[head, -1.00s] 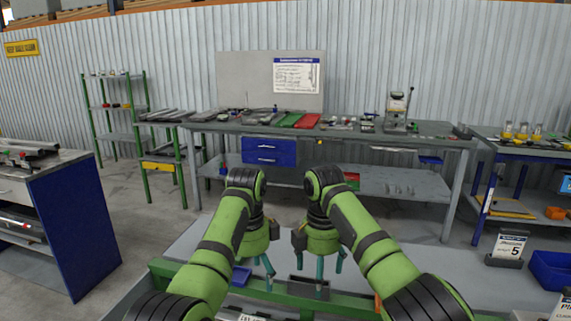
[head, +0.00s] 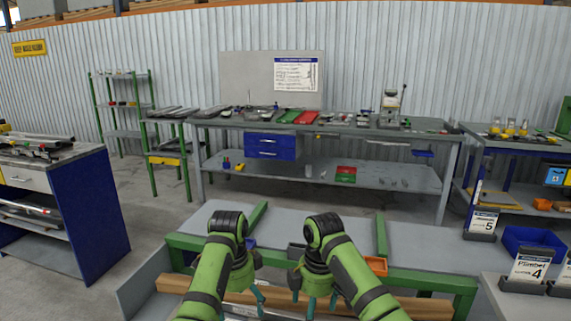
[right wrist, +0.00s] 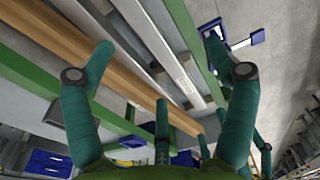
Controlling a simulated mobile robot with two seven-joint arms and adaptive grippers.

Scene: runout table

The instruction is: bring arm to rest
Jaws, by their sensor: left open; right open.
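My left gripper (head: 246,299) is in the lower middle of the head view, pointing down over the near table, its teal fingers apart and empty. My right gripper (head: 318,302) hangs just to its right, also over the table. In the right wrist view the right gripper's teal fingers (right wrist: 160,85) are spread wide with nothing between them. Behind them are a wooden beam (right wrist: 125,65), metal rails and a green frame bar. Both arms are bent, with the grippers close side by side. The lowest fingertips are partly hidden by the forearms.
The runout table (head: 185,240) with its green frame lies right in front of me. A long workbench (head: 350,130) stands behind. A blue-sided cabinet (head: 90,210) is at left.

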